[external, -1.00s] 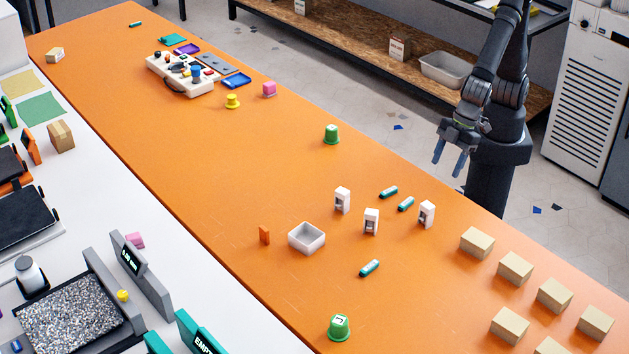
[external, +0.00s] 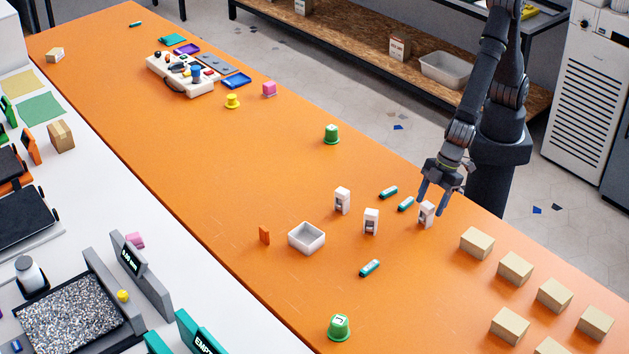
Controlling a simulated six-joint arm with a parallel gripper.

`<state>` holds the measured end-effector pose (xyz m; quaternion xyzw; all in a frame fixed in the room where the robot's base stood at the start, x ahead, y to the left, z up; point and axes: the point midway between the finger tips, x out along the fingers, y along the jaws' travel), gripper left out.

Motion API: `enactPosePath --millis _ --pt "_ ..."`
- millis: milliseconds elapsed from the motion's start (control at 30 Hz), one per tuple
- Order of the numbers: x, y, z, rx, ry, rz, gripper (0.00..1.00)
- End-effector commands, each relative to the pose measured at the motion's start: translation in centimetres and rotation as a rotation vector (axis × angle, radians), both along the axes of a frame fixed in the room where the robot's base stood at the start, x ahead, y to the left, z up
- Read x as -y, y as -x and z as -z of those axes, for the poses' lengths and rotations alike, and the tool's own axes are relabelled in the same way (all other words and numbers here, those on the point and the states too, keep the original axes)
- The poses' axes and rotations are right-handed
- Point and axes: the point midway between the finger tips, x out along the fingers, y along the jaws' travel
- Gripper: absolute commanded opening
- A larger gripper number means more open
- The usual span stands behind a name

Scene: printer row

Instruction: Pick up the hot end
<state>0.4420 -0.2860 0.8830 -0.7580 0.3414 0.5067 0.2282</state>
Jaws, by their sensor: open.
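No label shows which thing is the hot end; these blocks may be of that kind. My gripper is open and points down, its fingers around or just over the right block's top. I cannot tell whether they touch it. The fingers partly hide that block.
Teal sticks lie close by, one (external: 406,204) just left of my gripper and another (external: 388,192) behind it. A white open box (external: 306,238) stands to the left. Several tan boxes (external: 477,243) stand to the right. The table's middle is clear.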

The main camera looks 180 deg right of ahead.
Motion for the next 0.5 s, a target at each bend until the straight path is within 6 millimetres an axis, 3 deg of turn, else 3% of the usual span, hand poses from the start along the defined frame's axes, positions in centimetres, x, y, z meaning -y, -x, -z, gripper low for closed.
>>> enactPosePath --millis 500 --pt "1.5 -1.4 4.5 0.001 -0.001 0.001 0.58"
